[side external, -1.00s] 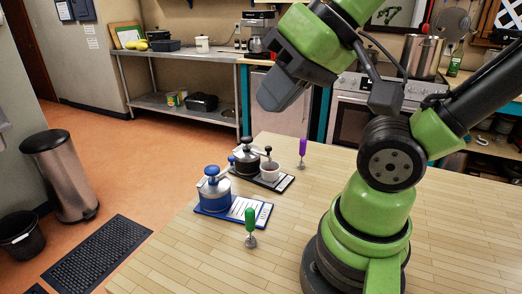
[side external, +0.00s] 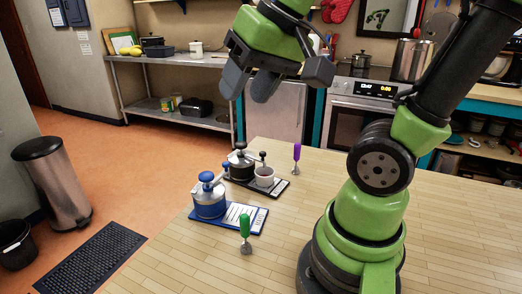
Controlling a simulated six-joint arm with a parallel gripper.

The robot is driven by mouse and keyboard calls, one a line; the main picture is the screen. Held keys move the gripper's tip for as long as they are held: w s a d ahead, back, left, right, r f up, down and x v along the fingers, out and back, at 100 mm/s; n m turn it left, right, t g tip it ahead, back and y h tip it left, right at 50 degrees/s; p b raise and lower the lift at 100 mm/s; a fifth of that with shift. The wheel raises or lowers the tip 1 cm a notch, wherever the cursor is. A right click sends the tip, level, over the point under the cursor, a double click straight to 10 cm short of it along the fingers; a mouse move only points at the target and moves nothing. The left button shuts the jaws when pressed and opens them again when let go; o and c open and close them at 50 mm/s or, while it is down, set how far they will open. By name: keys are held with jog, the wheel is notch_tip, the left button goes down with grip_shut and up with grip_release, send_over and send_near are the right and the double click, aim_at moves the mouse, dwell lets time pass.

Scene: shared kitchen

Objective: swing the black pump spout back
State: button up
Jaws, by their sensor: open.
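The black pump (side external: 241,166) stands on a dark board (side external: 276,190) on the wooden table, with a black knob on top. Its spout (side external: 255,158) points right, toward a small white cup (side external: 264,177) on the same board. A small dark knob sits at the spout's end, over or just behind the cup; I cannot tell which. My gripper (side external: 276,80) is open and empty, high above the table and apart from the pump. A blue pump (side external: 209,203) stands in front on a blue board (side external: 232,222) with a white label.
A green-handled tool (side external: 245,230) stands in front of the blue board. The table's left edge is close to the blue board. The table (side external: 300,225) is clear on the right, up to my base.

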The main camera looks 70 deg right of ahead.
jog(key=w+d+f+m+g+h, duration=0.1)
jog(key=w+d+f+m+g, duration=0.1)
jog(key=w+d, duration=0.35)
jog(key=m+g, duration=0.4)
send_near(263, 152)
notch_tip(263, 152, down, 9)
jog(key=shift+d+r, duration=0.1)
grip_shut()
